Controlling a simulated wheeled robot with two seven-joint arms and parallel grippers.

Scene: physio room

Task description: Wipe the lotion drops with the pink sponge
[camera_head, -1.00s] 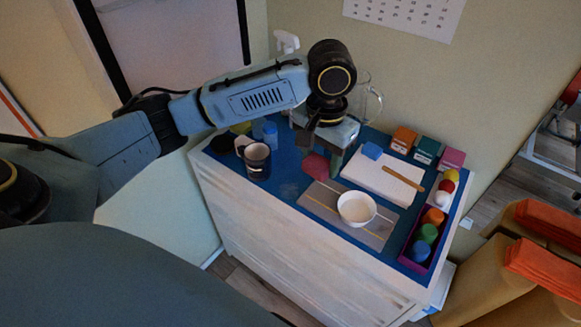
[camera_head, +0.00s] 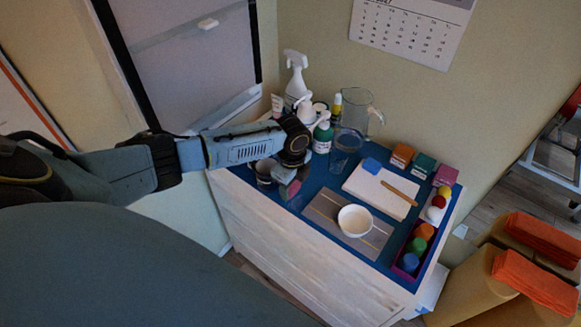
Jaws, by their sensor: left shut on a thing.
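My left gripper (camera_head: 284,184) is over the left front part of the blue cabinet top (camera_head: 319,180). It is shut on the pink sponge (camera_head: 294,189), which shows at its fingertips, low over the blue surface. I cannot tell if the sponge touches the surface. I cannot make out lotion drops; the gripper and sponge cover part of that area. My right gripper is not in view.
A dark mug (camera_head: 264,174) is close behind the gripper. Bottles, including a white spray bottle (camera_head: 296,80), a green-labelled pump bottle (camera_head: 322,137) and a glass (camera_head: 345,150), stand behind. A white bowl (camera_head: 355,220) on a grey mat (camera_head: 322,207) is to the right.

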